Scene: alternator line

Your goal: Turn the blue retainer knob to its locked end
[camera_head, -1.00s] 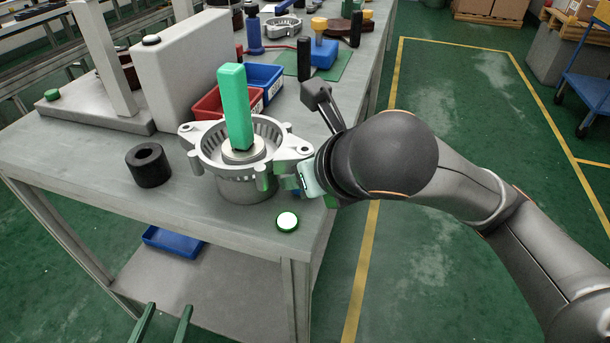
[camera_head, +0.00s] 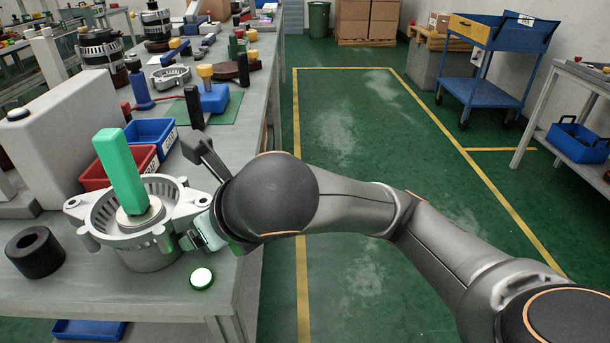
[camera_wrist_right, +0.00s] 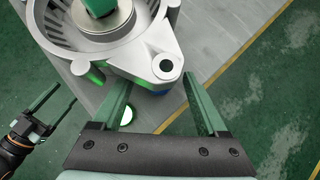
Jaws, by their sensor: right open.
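The metal alternator housing (camera_head: 160,262) stands at the table's front corner with a green block (camera_head: 122,172) upright in its centre. My right gripper (camera_head: 205,236) is at the housing's right side, largely hidden by its own wrist. In the right wrist view my right gripper (camera_wrist_right: 156,84) is open, its two green fingers reaching toward the housing's bolt ear (camera_wrist_right: 165,65). A small blue patch (camera_wrist_right: 160,92) shows under the ear between the fingers; I cannot tell whether it is the retainer knob. My left gripper (camera_wrist_right: 50,106) shows at the left edge of that view, fingers apart.
A black ring (camera_head: 34,252) lies left of the housing. A lit round button (camera_head: 202,278) is in front of it. Red (camera_head: 140,166) and blue (camera_head: 150,132) bins and a white upright block (camera_head: 60,130) stand behind. The green floor right of the table is clear.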

